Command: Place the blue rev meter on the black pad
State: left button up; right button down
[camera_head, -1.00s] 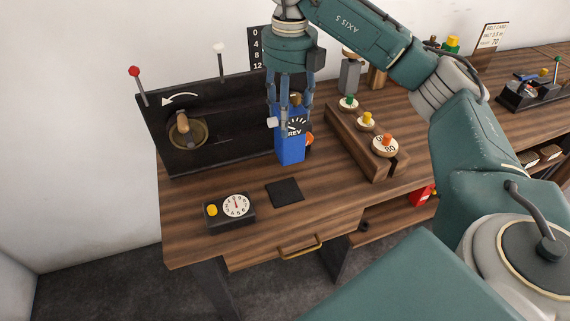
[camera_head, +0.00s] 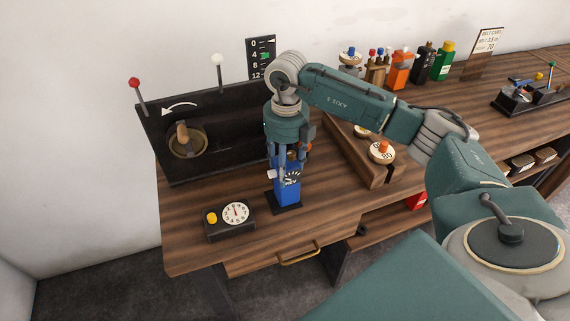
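The blue rev meter (camera_head: 288,190) stands upright over the black pad (camera_head: 297,208), with its round dial facing forward. Its base appears to meet the pad; I cannot tell for sure whether it rests its weight there. My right gripper (camera_head: 287,172) comes down from above with its fingers around the upper part of the rev meter, shut on it. The pad shows only as a dark rim around the meter's foot. My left gripper is not in view.
A black timer box (camera_head: 229,222) with a white dial sits to the left of the pad. A black panel (camera_head: 225,120) with a crank stands behind. A wooden block (camera_head: 372,182) with weights is to the right. A brass drawer handle (camera_head: 299,254) is at the front.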

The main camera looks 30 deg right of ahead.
jog(key=c, duration=1.1)
grip_release()
jog(key=shift+f, duration=0.1)
jog(key=o, duration=0.4)
jog(key=shift+o, duration=0.2)
jog(key=shift+r, duration=0.2)
jog(key=shift+r, duration=0.2)
notch_tip(320, 180, up, 11)
jog(key=b, duration=0.3)
jog(key=shift+f, duration=0.1)
jog(key=shift+s+r, duration=0.1)
jog(key=shift+r, duration=0.3)
